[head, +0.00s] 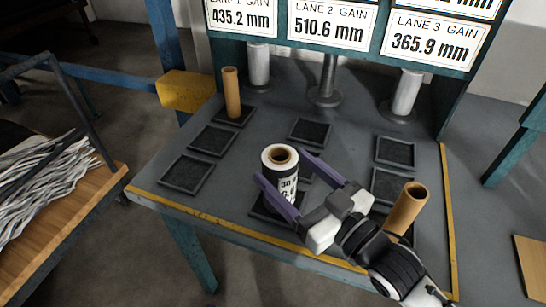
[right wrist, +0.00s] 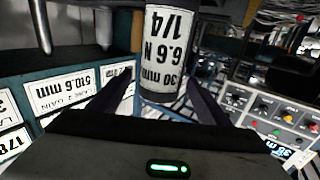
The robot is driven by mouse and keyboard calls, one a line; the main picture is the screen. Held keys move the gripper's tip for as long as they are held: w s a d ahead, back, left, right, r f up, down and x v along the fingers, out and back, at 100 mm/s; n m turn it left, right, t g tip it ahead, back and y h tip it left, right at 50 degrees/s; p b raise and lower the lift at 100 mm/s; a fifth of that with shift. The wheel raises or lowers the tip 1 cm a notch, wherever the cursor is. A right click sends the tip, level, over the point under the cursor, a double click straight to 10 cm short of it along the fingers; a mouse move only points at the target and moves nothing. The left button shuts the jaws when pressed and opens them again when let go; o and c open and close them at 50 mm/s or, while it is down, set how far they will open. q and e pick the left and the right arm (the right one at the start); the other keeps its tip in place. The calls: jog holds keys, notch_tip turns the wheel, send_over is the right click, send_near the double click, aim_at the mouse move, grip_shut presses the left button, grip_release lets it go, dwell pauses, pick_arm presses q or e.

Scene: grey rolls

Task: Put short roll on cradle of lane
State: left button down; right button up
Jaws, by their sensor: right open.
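A roll (head: 282,182) with a white label, black bands and a brown core stands upright on a dark square pad (head: 265,209) at the front of the table. My right gripper (head: 280,167) is open, with its purple fingers on either side of the roll; I cannot tell whether they touch it. In the right wrist view the roll (right wrist: 166,50) shows between the fingers, its label reading "30 mm, 6.6 N, 1/4". At the back, a grey stand (head: 325,82) is in the middle lane, between two pale cylinders (head: 259,64) (head: 404,93). My left gripper is not in view.
A brown tube (head: 232,92) stands on the back left pad, and another (head: 406,208) stands right of my right arm. Several dark pads (head: 187,174) look bare. The lane sign board (head: 330,45) rises behind. Yellow strips (head: 449,220) edge the table.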

jog(key=v, duration=0.5)
jog(key=shift+s+d, duration=0.45)
jog(key=shift+s, duration=0.05)
